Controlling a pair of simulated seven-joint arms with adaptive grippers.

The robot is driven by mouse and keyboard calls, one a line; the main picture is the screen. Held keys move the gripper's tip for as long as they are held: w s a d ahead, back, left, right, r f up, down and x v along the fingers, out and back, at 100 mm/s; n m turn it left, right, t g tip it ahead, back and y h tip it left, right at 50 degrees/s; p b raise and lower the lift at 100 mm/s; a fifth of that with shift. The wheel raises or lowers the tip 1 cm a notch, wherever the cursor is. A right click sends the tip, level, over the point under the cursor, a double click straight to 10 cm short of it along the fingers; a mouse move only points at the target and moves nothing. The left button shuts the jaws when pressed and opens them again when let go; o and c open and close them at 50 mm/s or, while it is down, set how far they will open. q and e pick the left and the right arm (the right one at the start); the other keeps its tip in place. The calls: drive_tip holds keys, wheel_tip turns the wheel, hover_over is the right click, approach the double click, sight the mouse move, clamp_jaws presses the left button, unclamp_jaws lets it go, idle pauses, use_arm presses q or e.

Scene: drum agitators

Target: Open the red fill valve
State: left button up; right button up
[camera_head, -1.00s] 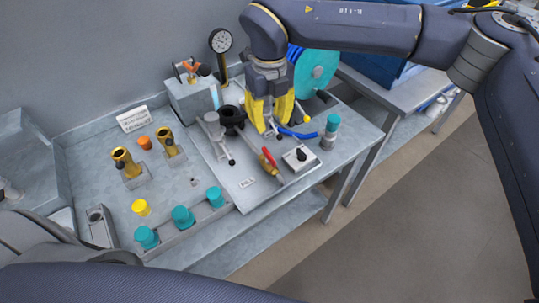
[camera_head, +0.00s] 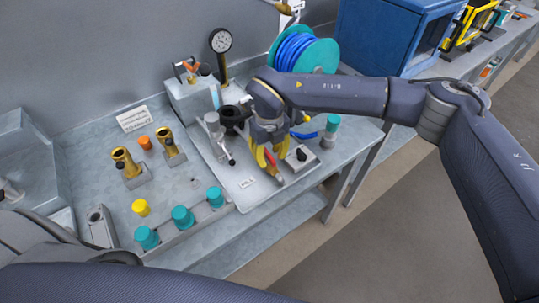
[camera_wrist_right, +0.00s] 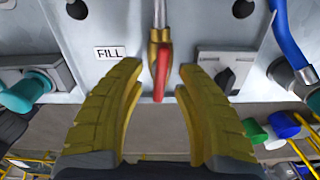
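The red fill valve handle (camera_wrist_right: 161,78) is in the wrist view, on a brass valve body (camera_wrist_right: 159,40) beside the FILL label (camera_wrist_right: 111,53). The handle points down in that picture, in line with the pipe. My right gripper (camera_wrist_right: 160,68) is open, with one yellow finger on each side of the handle and a gap to both. In the head view my right gripper (camera_head: 271,164) is over the valve, and a piece of the red handle (camera_head: 270,160) shows between the fingers. My left gripper is not in view; only part of my left arm shows at the bottom.
A black-knobbed switch box (camera_head: 299,157) stands close to the right of the valve. A teal-capped fitting (camera_head: 330,130) with a blue hose is farther right. A grey lever fitting (camera_head: 214,130) is to the left. A pressure gauge (camera_head: 221,41) rises behind.

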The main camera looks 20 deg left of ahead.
drive_tip(key=shift+f, duration=0.15)
clamp_jaws()
idle(0.4)
drive_tip(key=shift+n, duration=0.8)
unclamp_jaws()
